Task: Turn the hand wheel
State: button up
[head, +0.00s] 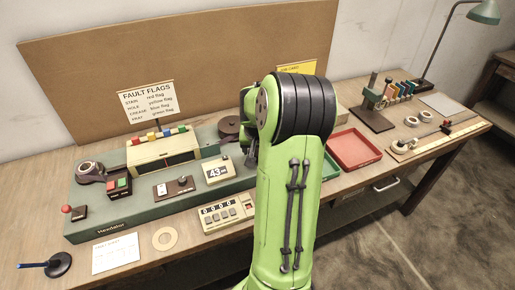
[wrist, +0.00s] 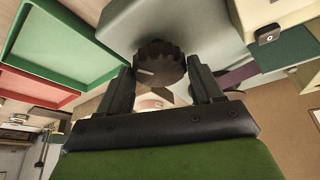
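A dark ribbed wheel with a white mark (wrist: 160,62), which I take for the hand wheel, sits on the grey-green machine body (wrist: 185,22) in the wrist view. My gripper (wrist: 162,68) has one finger on each side of this wheel, with the fingertips close to its rim. I cannot tell whether they touch it or stand just clear. In the head view my green arm hides the wheel and most of my gripper. The long green machine (head: 88,222) runs along the bench there, to the left of my arm.
A red tray (head: 354,150) lies right of my arm, with a green tray (wrist: 65,40) in the wrist view. A counter box (head: 228,213), a "43" display (head: 217,172) and a cream flag box (head: 162,152) stand left. A green lamp (head: 484,12) stands far right.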

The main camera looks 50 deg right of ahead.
jog(key=c, duration=0.6)
jog(key=shift+n, duration=0.4)
jog(key=n+t+y, duration=0.1)
jog(key=n, duration=0.2)
jog(key=shift+s+d+n+p, duration=0.1)
jog(key=shift+s+n+p, duration=0.05)
jog(key=shift+n+p, duration=0.25)
jog(key=n+y, duration=0.1)
jog(key=n, duration=0.2)
jog(key=shift+n+t+y, duration=0.3)
jog(key=shift+n+y, duration=0.1)
jog(key=n+y+p, duration=0.1)
jog(key=n, duration=0.2)
jog(key=n+y+p, duration=0.1)
jog(key=n, duration=0.2)
jog(key=shift+d, duration=0.2)
jog(key=shift+d+n+g+y+p, duration=0.1)
jog(key=shift+n+g+y+p, duration=0.3)
jog(key=shift+n, duration=0.95)
jog(key=shift+n+g+y+p, duration=0.1)
jog(key=shift+n+y+p, duration=0.55)
jog(key=shift+n, duration=0.7)
